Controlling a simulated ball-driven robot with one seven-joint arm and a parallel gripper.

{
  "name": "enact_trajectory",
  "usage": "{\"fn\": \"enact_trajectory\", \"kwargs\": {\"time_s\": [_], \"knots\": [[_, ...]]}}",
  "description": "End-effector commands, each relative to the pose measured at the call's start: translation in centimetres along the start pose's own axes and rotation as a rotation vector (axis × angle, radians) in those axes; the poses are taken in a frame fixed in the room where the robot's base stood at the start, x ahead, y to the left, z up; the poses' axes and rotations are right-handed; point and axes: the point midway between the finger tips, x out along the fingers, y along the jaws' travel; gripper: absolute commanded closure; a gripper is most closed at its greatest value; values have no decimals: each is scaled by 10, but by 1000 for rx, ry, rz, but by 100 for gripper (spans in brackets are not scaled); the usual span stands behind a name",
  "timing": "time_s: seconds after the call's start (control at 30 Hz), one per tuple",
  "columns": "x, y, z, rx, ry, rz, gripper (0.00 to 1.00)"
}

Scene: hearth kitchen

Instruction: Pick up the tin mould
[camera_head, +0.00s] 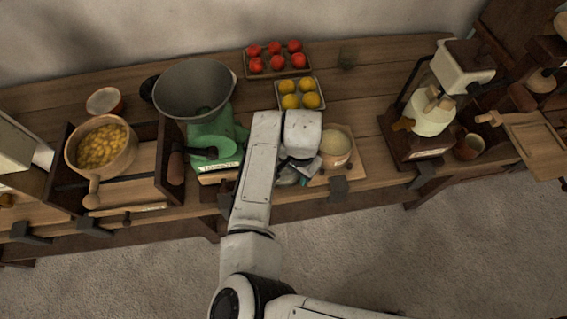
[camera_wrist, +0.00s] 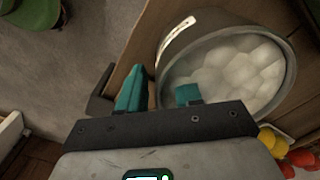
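A round grey metal vessel with a bright rim, filled with pale lumps, stands on a wooden board; I take it for the tin mould (camera_wrist: 185,45), but cannot be certain. A round pale-filled tub (camera_head: 337,145) beside my wrist in the head view looks like the same vessel. My gripper (camera_wrist: 160,95) has its two teal fingers apart. The vessel's near-left wall shows beyond the gap, the left finger outside it and the right one in front of its rim. I cannot tell whether they touch. In the head view my gripper (camera_head: 290,178) is largely hidden by my wrist.
A green scale (camera_head: 215,140) with a grey pan (camera_head: 195,88) stands to the left. Behind are trays of lemons (camera_head: 300,92) and tomatoes (camera_head: 275,60). The counter's front edge is close, with floor beyond.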

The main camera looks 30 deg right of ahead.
Motion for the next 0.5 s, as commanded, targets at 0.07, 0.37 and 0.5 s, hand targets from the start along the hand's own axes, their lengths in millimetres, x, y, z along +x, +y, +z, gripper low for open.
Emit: {"fn": "enact_trajectory", "kwargs": {"time_s": [0.07, 0.37, 0.5], "knots": [[2, 0, 0, 0, 1, -1, 66], [1, 0, 0, 0, 1, -1, 79], [1, 0, 0, 0, 0, -1, 93]]}}
